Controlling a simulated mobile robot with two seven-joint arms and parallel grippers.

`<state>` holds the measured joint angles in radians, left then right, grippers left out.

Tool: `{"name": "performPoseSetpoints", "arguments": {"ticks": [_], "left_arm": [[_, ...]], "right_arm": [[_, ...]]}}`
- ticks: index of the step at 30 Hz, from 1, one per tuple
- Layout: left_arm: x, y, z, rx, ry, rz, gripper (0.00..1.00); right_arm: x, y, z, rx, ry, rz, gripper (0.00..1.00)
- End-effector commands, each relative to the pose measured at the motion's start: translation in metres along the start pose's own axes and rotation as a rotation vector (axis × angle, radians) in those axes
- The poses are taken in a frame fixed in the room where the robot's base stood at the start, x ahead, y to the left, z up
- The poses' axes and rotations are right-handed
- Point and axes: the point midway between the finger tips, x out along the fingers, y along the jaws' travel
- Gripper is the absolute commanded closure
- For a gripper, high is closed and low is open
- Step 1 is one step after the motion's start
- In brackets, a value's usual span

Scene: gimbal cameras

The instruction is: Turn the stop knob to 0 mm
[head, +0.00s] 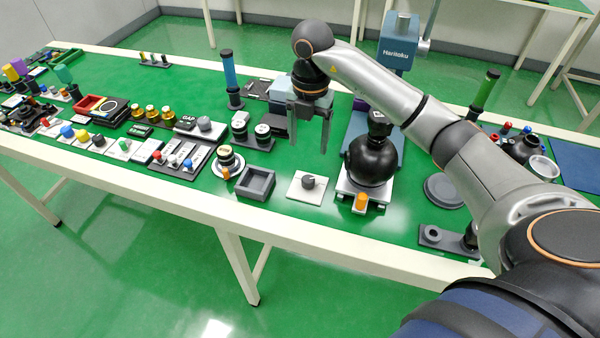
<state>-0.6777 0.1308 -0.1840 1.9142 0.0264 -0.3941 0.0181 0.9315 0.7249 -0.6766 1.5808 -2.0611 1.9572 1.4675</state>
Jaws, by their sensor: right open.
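A dark grey knob (308,182) sits on a small white square plate near the front edge of the green-topped table. Any scale or lettering on the plate is too small to read, so I cannot tell its setting or be sure that it is the stop knob. My right gripper (308,144) hangs above and behind this knob, fingers pointing down. It is open and empty, and appears clear of the knob. Another grey knob (205,124) sits on a white block farther left, by a small dark label. My left gripper is not in view.
A grey square tray (256,184) stands left of the plate. A black round flask-like body (372,160) on a stand with an orange knob (361,202) stands close on the right. A blue-topped post (230,78) rises behind. Several small devices crowd the left.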

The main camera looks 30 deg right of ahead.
Motion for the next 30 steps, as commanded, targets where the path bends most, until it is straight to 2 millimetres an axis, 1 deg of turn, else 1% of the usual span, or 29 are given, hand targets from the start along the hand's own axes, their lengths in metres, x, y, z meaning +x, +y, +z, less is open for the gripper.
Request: {"name": "performPoseSetpoints", "arguments": {"ticks": [2,5,8,15,19,24,30], "left_arm": [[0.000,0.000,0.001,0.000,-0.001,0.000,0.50],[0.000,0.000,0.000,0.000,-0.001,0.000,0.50],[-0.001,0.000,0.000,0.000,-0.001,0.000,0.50],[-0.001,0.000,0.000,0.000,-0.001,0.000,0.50],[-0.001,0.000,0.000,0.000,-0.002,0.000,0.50],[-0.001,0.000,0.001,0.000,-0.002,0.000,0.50],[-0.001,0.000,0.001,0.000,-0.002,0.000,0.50]], "right_arm": [[0.003,-0.003,0.003,0.013,-0.012,-0.013,0.28],[0.015,-0.003,0.003,0.012,-0.009,-0.013,0.28],[0.033,-0.003,0.002,0.011,-0.007,-0.013,0.28],[0.083,-0.003,0.002,0.009,-0.005,-0.012,0.28],[0.104,-0.003,0.002,0.008,-0.006,-0.010,0.28],[0.119,-0.003,0.003,0.007,-0.007,-0.008,0.28],[0.123,-0.003,0.003,0.007,-0.008,-0.007,0.28]]}}
